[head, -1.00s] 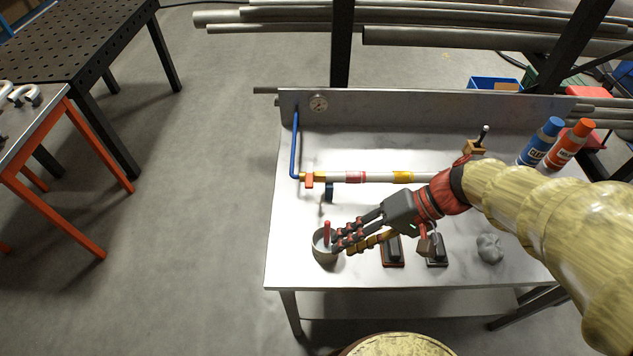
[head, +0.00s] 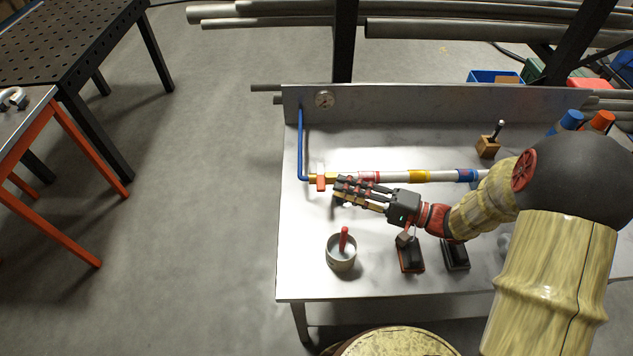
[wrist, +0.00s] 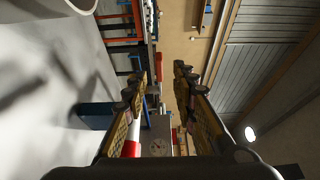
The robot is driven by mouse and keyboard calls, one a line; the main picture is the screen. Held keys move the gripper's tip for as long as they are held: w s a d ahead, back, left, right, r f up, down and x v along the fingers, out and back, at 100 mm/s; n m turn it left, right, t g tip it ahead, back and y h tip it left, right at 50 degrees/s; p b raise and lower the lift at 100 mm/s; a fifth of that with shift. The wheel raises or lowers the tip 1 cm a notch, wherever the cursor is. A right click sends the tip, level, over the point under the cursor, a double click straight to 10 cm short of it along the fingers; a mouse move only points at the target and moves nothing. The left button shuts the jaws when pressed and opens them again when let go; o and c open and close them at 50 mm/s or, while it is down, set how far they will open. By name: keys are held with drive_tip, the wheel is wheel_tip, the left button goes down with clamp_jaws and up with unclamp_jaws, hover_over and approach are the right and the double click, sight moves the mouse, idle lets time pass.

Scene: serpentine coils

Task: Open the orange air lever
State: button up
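The orange lever (head: 321,183) sits on the brass valve near the left end of the pipe that runs across the workbench. My gripper (head: 337,190) is just right of it, its fingers pointing left, with a small gap to the lever in the head view. My gripper hides that spot in the head view.
A grey cup with a red-handled tool (head: 341,254) stands at the front left of the bench (head: 300,270). Two dark blocks (head: 410,256) stand right of it. A pressure gauge (head: 324,99) is on the back panel. A vertical blue pipe (head: 302,145) rises at the left.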

sight(321, 183)
drive_tip(key=b+x, duration=0.1)
drive_tip(key=x, duration=0.5)
drive_tip(key=shift+a, duration=0.35)
drive_tip(key=shift+c, duration=0.6)
drive_tip(key=shift+f, duration=0.1)
clamp_jaws()
